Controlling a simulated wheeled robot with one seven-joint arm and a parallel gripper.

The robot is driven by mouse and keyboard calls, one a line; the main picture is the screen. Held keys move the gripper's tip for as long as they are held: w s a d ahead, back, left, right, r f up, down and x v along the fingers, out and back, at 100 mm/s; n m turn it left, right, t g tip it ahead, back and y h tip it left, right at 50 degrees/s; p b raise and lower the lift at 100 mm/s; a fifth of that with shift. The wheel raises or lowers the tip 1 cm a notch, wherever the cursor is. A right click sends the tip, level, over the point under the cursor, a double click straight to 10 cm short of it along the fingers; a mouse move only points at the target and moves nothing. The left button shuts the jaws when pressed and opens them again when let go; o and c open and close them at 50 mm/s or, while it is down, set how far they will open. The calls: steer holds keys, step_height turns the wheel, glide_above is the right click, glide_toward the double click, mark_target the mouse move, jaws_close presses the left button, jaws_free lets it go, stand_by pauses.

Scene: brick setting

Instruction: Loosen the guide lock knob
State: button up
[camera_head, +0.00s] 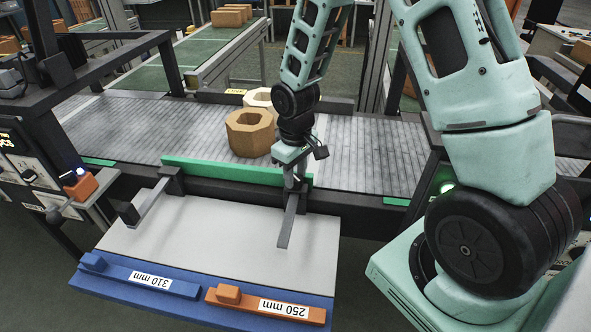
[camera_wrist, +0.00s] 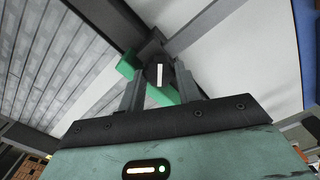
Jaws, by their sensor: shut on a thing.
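The guide lock knob (camera_wrist: 158,73) is a dark round knob with a white index mark, seen in the wrist view. The mark stands roughly upright there. My gripper (camera_wrist: 160,84) has one finger on each side of the knob and is shut on it. In the head view my gripper (camera_head: 291,180) points down at the right end of the green guide rail (camera_head: 225,170), where its own body hides the knob. A grey bar (camera_head: 287,222) runs from there toward the front of the white panel.
An octagonal brown box (camera_head: 249,135) and a paler one (camera_head: 258,97) stand on the roller conveyor (camera_head: 370,160) behind the rail. A blue 310 mm block (camera_head: 138,277) and an orange 250 mm block (camera_head: 262,303) lie along the panel's front. A control box (camera_head: 28,170) stands left.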

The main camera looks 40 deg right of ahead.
mark_target(295, 178)
steer(key=n+p, duration=0.1)
steer(key=n, duration=0.3)
steer(key=shift+r+p, duration=0.1)
steer(key=shift+p, duration=0.2)
steer(key=shift+n+p, duration=0.6)
steer(key=shift+n, duration=1.3)
steer(key=o, duration=1)
steer(key=shift+c, duration=0.2)
step_height(295, 178, up, 17)
steer(key=shift+r, duration=0.15)
